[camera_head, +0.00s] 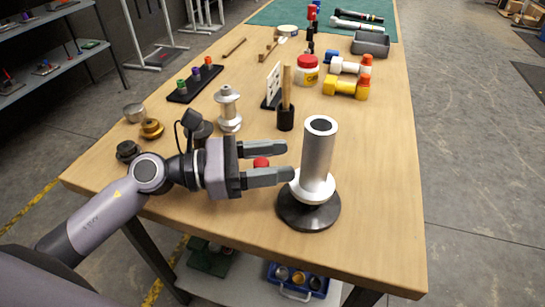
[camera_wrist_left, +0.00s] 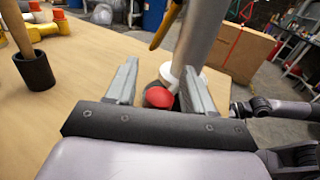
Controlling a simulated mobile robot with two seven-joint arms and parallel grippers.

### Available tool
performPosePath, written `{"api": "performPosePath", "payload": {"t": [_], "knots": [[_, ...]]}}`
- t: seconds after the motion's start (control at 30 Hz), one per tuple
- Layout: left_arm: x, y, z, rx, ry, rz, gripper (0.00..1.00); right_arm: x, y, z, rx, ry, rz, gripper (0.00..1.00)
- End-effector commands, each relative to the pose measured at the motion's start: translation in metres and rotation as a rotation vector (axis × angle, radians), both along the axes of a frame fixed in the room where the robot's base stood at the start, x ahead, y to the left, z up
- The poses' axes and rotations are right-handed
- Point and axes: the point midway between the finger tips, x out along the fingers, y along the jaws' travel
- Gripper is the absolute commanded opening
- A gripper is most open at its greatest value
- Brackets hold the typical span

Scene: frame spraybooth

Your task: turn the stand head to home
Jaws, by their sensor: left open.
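The stand is a silver upright tube (camera_head: 317,160) with a wider collar on a round dark base (camera_head: 309,212), near the front right of the bench. A red knob (camera_head: 261,162) shows just left of it, and in the left wrist view the red knob (camera_wrist_left: 158,97) sits in front of the tube (camera_wrist_left: 196,38). My left gripper (camera_head: 288,161) is open, level, with one finger on each side of the knob and its tips close to the tube. Whether the fingers touch the knob cannot be told. Part of my right arm (camera_wrist_left: 285,116) shows at the right of the left wrist view; its fingers cannot be made out.
A black cup with a wooden handle (camera_head: 286,96) and a silver spool-like part (camera_head: 229,109) stand behind my gripper. Brass and dark round parts (camera_head: 152,128) lie near the left edge. Yellow fittings (camera_head: 346,87) are further back. The bench (camera_head: 375,190) right of the stand is clear.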

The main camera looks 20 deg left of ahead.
Motion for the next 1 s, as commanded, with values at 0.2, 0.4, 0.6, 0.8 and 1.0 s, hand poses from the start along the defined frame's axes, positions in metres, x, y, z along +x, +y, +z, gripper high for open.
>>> {"api": "performPosePath", "payload": {"t": [0.2,0.4,0.6,0.8,1.0], "knots": [[0.000,0.000,0.000,0.000,0.000,0.000,0.00,0.000,0.000,0.000,0.000,0.001,0.001,0.43],[0.001,0.000,-0.002,0.000,-0.001,-0.011,0.00,0.001,0.002,-0.004,0.000,-0.001,0.006,0.43],[0.007,-0.001,-0.006,-0.001,-0.004,-0.082,0.00,0.002,0.006,-0.022,0.012,0.003,0.012,0.43],[0.014,-0.003,-0.003,0.000,-0.003,-0.133,0.00,0.005,0.009,-0.029,0.020,0.005,0.017,0.43],[0.018,-0.005,0.000,0.000,0.000,-0.130,0.00,0.006,0.008,-0.029,0.019,0.003,0.018,0.43]]}}
